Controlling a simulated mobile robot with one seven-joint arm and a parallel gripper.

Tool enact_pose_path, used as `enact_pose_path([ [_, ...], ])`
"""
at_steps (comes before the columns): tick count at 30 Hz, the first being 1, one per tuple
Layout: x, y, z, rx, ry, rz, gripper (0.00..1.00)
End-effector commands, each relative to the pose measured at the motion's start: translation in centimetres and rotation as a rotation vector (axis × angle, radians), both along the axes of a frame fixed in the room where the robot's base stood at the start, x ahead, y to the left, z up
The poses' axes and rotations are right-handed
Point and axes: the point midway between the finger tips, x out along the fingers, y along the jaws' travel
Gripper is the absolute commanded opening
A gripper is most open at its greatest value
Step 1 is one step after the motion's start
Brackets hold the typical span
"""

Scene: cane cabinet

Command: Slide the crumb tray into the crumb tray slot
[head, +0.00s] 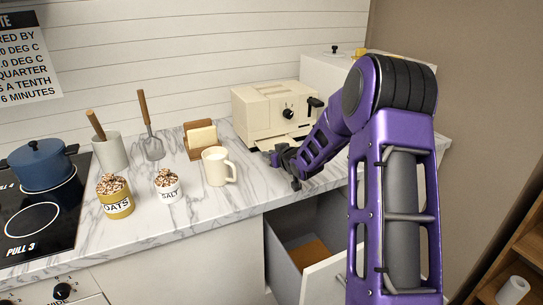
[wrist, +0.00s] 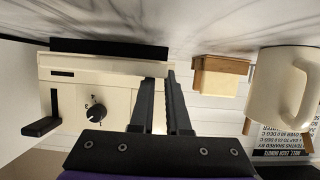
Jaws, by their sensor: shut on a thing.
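The cream toaster (head: 272,112) stands on the marble counter against the back wall, with a dark knob and a black lever on its front. It also shows upside down in the wrist view (wrist: 70,112). My gripper (head: 276,158) is low in front of the toaster's base. In the wrist view its two dark fingers (wrist: 162,80) are close together at one end of the toaster's base, shut on the crumb tray, seen there as a pale strip (wrist: 110,66). The slot is hidden, so I cannot tell how far the tray is inside it.
A cream mug (head: 215,168) stands left of my gripper, with a wooden holder (head: 195,147) behind it. Salt (head: 168,187) and oats (head: 115,198) jars stand farther left. An open drawer (head: 305,250) lies below the counter edge. A white box (head: 325,75) stands behind the toaster.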

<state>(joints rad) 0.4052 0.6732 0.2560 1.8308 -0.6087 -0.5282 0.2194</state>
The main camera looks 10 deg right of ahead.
Motion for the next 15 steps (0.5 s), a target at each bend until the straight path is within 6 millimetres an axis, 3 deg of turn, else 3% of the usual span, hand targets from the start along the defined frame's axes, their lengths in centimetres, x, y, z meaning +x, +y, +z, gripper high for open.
enact_pose_path([
  [15, 1.3, 0.3, 0.0, 0.001, -0.001, 0.001, 0.00],
])
